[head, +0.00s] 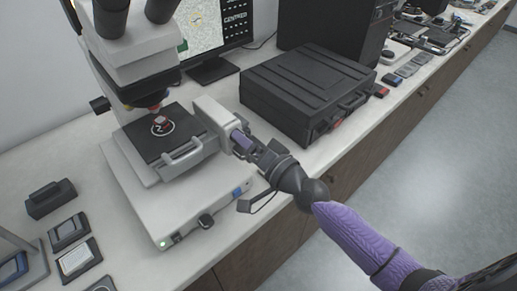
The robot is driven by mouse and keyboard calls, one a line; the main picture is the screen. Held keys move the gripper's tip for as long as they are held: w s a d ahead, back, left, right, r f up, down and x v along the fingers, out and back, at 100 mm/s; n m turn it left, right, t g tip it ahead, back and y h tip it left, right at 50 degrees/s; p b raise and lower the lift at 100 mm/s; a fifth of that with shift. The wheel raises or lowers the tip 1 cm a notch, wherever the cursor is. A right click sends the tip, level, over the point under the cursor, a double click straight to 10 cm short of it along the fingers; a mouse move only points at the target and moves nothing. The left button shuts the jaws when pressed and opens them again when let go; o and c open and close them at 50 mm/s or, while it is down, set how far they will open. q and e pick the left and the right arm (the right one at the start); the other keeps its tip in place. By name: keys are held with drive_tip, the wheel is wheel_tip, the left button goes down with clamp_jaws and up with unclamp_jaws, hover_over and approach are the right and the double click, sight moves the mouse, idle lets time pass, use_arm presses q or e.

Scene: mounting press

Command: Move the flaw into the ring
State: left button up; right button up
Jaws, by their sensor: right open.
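The microscope (128,62) stands on the bench at the left, its objectives above a black stage (145,135). A round specimen (161,125) with a white ring mark sits on the stage. A monitor (213,67) behind shows a pale speckled picture with a small yellowish mark and the word "CENTRED"; the flaw and the ring are too small to tell apart. My right gripper (245,146) is open at the right end of the pale housing (213,116) beside the stage; whether it touches is unclear. My left gripper is out of view.
A black case (305,85) stands close behind my right gripper. A bar handle (183,157) juts from the stage front. The microscope base (185,205) has a knob and a lit green lamp. Small dark trays (68,231) lie at the left. The bench edge runs below my right arm.

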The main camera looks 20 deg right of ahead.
drive_tip(key=v, duration=0.9)
drive_tip(key=shift+b, duration=0.35)
drive_tip(key=shift+a, duration=0.1)
idle(0.6)
drive_tip(key=s+d+f+n+g+h, duration=0.2)
drive_tip(key=s+d+f+g+h, duration=0.15)
drive_tip(key=f, duration=0.95)
drive_tip(key=s+d+f+n+g+h, duration=0.2)
drive_tip(key=s+f+g, duration=0.15)
drive_tip(key=f, duration=0.85)
drive_tip(key=s+a+f+n+g, duration=0.1)
drive_tip(key=s+f+n+g, duration=0.1)
drive_tip(key=s+f, duration=0.3)
drive_tip(key=s+a+f+n+g+h, duration=0.1)
drive_tip(key=s+f+g, duration=0.3)
drive_tip(key=s, duration=0.8)
drive_tip(key=s+a+f+n+g, duration=0.2)
drive_tip(key=s+f, duration=0.3)
drive_tip(key=s, duration=0.4)
drive_tip(key=shift+s+a+f+n+g, duration=0.15)
drive_tip(key=shift+a+f+n+g, duration=0.2)
drive_tip(key=shift+g, duration=0.45)
drive_tip(key=shift+d, duration=0.1)
